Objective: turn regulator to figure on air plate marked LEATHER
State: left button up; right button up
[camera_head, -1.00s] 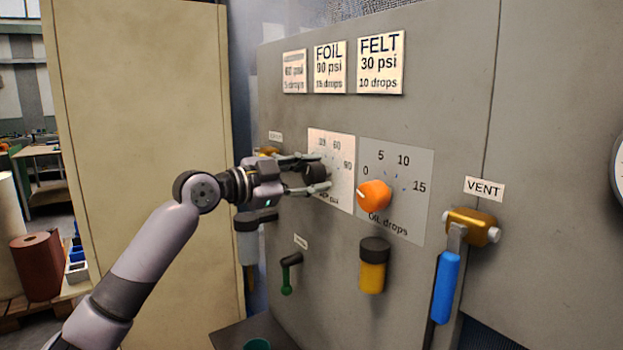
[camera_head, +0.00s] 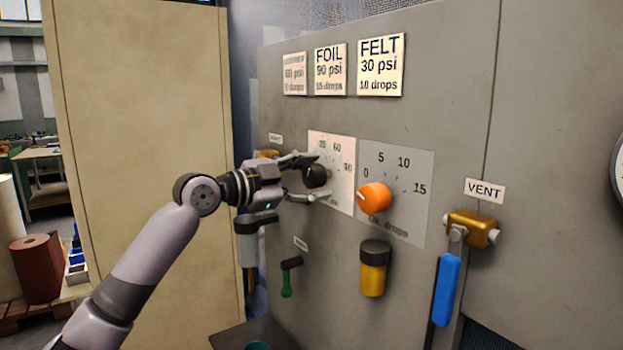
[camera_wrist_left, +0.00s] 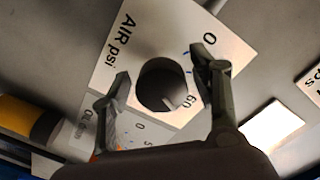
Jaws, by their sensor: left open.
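The regulator is a black round knob (camera_head: 316,177) on the white air plate (camera_head: 345,190). In the left wrist view, the knob (camera_wrist_left: 160,84) carries a pale pointer line toward the lower right, near the 60 on the air plate (camera_wrist_left: 150,25). My left gripper (camera_head: 322,179) is open, with one finger above and one below the knob. In the left wrist view, its fingers (camera_wrist_left: 163,76) stand on either side of the knob, seemingly apart from it. The leftmost sign (camera_head: 294,73) reads 60 psi; its top word is too blurred to read. My right gripper is out of view.
An orange oil knob (camera_head: 374,197) sits close right of the air knob. Below are a yellow cup (camera_head: 373,270) and a green-handled valve (camera_head: 288,278). A blue vent lever (camera_head: 446,290) hangs at right. FOIL (camera_head: 330,69) and FELT (camera_head: 381,65) signs are above.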

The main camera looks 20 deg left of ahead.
pick_arm(q)
jog(key=shift+a, duration=0.1)
jog(key=v, duration=1.2)
